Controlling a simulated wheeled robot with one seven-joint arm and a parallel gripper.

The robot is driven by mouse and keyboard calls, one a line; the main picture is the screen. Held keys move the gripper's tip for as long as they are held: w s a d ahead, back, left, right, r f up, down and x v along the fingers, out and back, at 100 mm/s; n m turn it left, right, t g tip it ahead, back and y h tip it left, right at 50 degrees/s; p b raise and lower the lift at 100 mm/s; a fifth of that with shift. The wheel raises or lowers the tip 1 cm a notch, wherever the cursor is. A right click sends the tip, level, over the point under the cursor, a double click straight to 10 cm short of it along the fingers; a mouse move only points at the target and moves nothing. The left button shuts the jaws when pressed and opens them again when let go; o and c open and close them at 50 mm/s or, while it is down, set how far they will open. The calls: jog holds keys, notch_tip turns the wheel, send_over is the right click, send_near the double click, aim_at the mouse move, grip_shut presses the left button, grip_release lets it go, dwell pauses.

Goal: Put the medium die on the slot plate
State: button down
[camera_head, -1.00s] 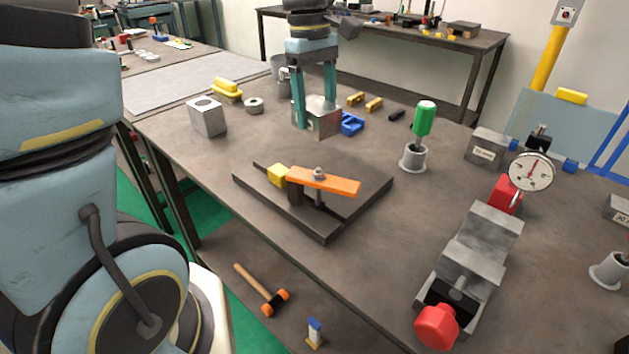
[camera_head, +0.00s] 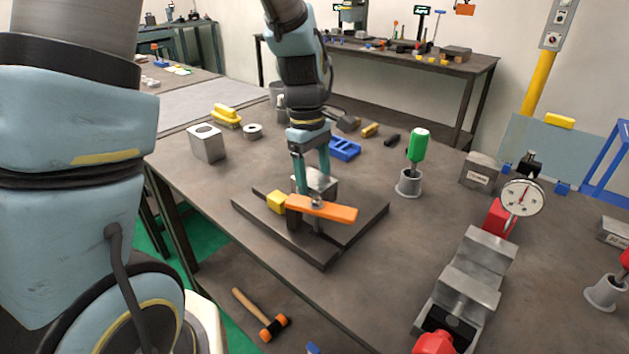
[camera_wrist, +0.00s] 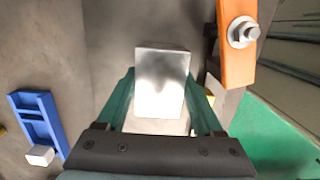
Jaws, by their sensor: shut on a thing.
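A grey metal block, apparently the medium die (camera_head: 322,181), is held between the green fingers of my gripper (camera_head: 312,178). In the wrist view its pale top (camera_wrist: 160,85) fills the space between the fingertips (camera_wrist: 160,105). The dark slot plate (camera_head: 362,224) lies on the table. An orange clamp bar (camera_head: 335,211) with a nut and a yellow block (camera_head: 277,202) are on it. The held block is over the plate's far part, behind the clamp bar, which hides its lower part. I cannot tell whether it touches the plate.
The clamp bar (camera_wrist: 238,45) is close to the right of the block in the wrist view. Another grey block with a round hole (camera_head: 207,142) stands at left. A blue holder (camera_head: 345,149) is behind, a green-handled tool (camera_head: 417,146) at right. A vise (camera_head: 472,268) stands front right.

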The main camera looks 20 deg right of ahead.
aim_at(309, 176)
jog(key=shift+f, duration=0.2)
jog(key=shift+f, duration=0.1)
grip_release()
notch_tip(309, 176, up, 12)
jog(key=w+b, duration=0.1)
jog(key=a+f+m+t, duration=0.1)
jog(key=a+f+m, duration=0.1)
jog(key=a, duration=0.6)
jog(key=a+f+m+t, duration=0.1)
jog(key=a+f, duration=0.3)
jog(key=a, duration=0.5)
jog(key=a+f+m, duration=0.3)
jog(key=a+m, duration=0.1)
jog(key=a, duration=0.4)
jog(key=shift+w+a+f+t, duration=0.1)
jog(key=shift+a+f+t, duration=0.05)
jog(key=shift+t, duration=0.25)
